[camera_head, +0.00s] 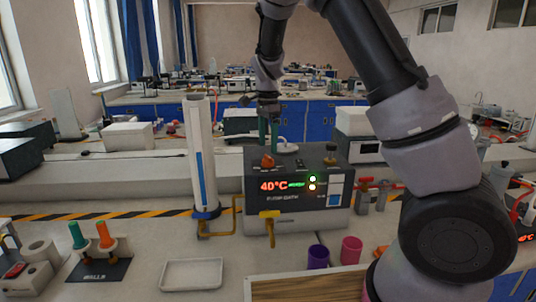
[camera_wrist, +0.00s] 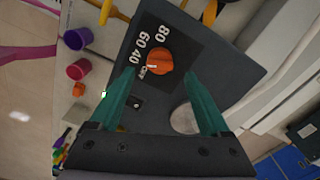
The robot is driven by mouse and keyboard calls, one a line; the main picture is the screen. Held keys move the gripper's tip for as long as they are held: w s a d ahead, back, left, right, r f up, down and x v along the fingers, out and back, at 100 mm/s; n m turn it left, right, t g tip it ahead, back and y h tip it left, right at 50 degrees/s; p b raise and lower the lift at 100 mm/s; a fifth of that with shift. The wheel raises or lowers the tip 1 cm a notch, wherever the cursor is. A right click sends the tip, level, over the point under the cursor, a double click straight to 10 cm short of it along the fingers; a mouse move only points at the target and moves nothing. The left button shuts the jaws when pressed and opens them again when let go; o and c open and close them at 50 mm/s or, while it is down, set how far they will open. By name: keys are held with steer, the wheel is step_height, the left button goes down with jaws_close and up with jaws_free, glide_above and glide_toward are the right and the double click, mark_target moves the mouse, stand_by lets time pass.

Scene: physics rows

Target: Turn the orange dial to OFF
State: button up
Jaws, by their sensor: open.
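The orange dial (camera_head: 267,161) sits on top of the dark water bath box (camera_head: 330,162). In the wrist view the orange dial (camera_wrist: 160,62) stands on a black plate marked 80, 60, 40 and OFF. Its white mark points left, toward the 40 and OFF side; I cannot tell exactly which label it meets. The box's front display (camera_head: 274,186) reads 40°C, with lit lamps beside it. My gripper (camera_head: 268,133) is above the dial, its green fingers pointing down. In the wrist view my gripper (camera_wrist: 162,75) is open, its fingers apart on either side of the dial, holding nothing.
A tall white cylinder (camera_head: 200,150) stands left of the box. A yellow tap (camera_head: 269,222) sticks out in front. A purple cup (camera_head: 318,257), a pink cup (camera_head: 351,250) and a white tray (camera_head: 192,273) are on the bench. A dark-capped knob (camera_head: 331,152) is at the box's right.

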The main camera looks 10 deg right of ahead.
mark_target(268, 156)
steer(key=shift+f, duration=2.15)
jaws_close()
steer(key=n, duration=0.4)
steer(key=shift+n, duration=2.5)
